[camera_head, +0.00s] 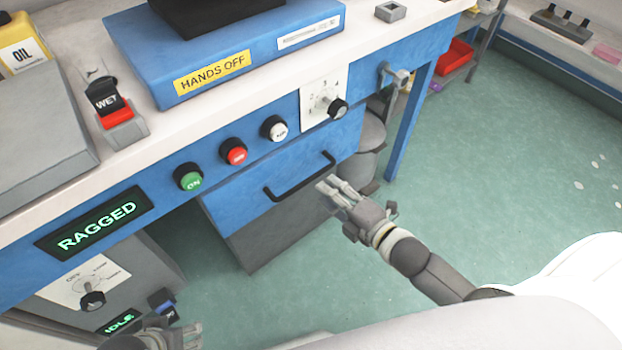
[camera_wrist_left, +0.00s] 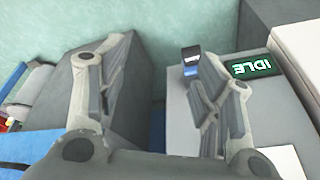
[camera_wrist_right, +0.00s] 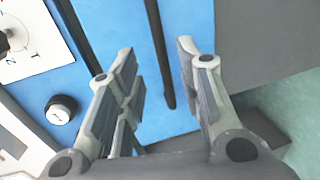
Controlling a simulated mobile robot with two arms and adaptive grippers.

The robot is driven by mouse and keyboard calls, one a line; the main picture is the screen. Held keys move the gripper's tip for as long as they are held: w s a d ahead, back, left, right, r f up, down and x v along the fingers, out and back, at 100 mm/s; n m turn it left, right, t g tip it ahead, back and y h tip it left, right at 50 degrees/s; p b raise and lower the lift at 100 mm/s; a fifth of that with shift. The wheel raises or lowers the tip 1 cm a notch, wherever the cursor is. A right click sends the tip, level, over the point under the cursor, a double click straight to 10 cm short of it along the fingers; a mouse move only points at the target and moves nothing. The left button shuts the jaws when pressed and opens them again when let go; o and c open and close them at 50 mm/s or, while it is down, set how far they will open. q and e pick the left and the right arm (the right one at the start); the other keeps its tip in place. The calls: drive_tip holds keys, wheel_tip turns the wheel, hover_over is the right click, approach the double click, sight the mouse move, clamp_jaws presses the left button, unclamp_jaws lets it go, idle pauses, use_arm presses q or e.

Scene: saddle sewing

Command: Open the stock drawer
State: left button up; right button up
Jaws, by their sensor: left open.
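The stock drawer (camera_head: 245,205) has a blue front and sits under the bench, above a grey lower section. My right gripper (camera_head: 332,188) is by the right end of the handle. In the right wrist view the handle (camera_wrist_right: 158,45) shows between the spread, empty fingers. I cannot tell whether the fingertips reach around the bar. My left gripper (camera_wrist_left: 158,75) is open and empty, low at the left, near the grey unit with the IDLE display (camera_wrist_left: 254,65).
The bench's blue front carries green (camera_head: 188,177), red (camera_head: 233,151) and white (camera_head: 274,128) buttons and a dial (camera_head: 335,107) above the drawer. A blue HANDS OFF box (camera_head: 245,50) stands on top. A grey cylinder (camera_head: 368,140) stands right of the drawer. Green floor to the right is clear.

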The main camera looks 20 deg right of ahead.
sight(312, 176)
drive_tip(key=shift+b+x, duration=0.65)
drive_tip(key=shift+x, duration=3.15)
use_arm(q)
drive_tip(key=shift+v, duration=1.05)
drive_tip(key=shift+s+a, duration=0.1)
use_arm(e)
clamp_jaws()
